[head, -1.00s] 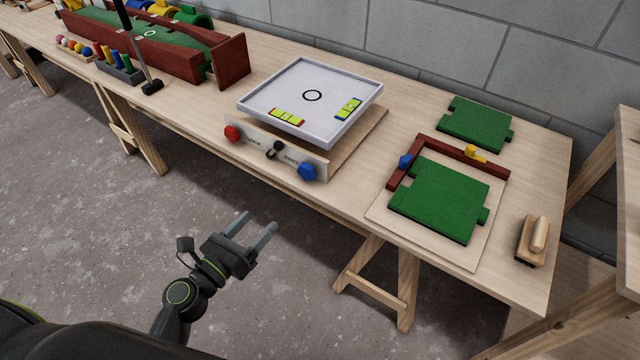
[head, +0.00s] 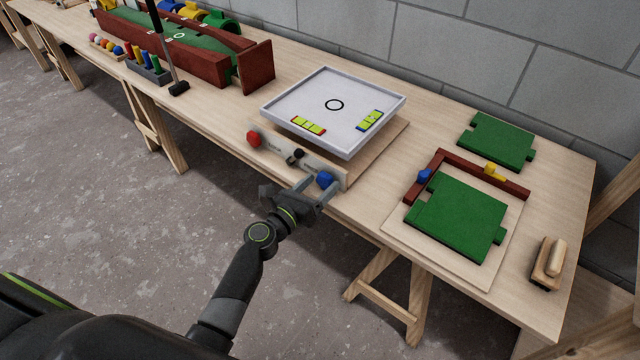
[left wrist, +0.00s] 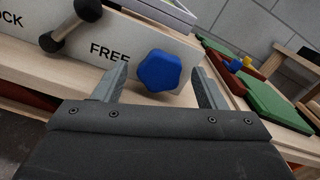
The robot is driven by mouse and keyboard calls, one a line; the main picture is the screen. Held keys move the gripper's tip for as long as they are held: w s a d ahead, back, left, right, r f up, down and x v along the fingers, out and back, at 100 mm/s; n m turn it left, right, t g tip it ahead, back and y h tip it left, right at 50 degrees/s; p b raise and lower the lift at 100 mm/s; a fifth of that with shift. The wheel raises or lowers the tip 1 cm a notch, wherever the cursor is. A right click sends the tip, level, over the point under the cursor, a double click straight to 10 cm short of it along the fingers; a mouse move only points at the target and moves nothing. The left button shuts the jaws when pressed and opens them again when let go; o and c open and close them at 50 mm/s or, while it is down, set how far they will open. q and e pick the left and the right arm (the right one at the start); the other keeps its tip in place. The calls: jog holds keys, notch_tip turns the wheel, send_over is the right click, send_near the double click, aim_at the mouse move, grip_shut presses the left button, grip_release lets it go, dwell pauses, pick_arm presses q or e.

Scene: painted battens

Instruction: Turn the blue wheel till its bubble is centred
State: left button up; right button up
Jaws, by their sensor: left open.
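The blue wheel (head: 325,180) is on the right end of the tilting table's front panel (head: 270,150). My left gripper (head: 316,187) is open right in front of it. In the left wrist view the blue wheel (left wrist: 159,71) shows between the open fingers (left wrist: 160,88), apart from both. The white tray (head: 314,92) above carries a level with a red frame (head: 308,125) and one with a blue frame (head: 370,120). The bubbles are too small to place. My right gripper is not in view.
A red wheel (head: 254,139) and a small black lever (head: 295,155) share the panel; the lettering by the lever reads FREE in the wrist view. Green boards (head: 458,215) with dark red rails lie to the right. A wooden brush (head: 548,263) lies at the right edge.

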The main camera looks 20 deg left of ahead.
pick_arm(q)
jog(key=shift+w+d, duration=0.2)
jog(key=shift+w, duration=0.25)
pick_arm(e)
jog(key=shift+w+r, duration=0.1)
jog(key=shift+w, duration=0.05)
pick_arm(q)
jog(key=c, duration=1)
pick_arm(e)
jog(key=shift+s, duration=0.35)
pick_arm(q)
jog(key=shift+m, duration=0.3)
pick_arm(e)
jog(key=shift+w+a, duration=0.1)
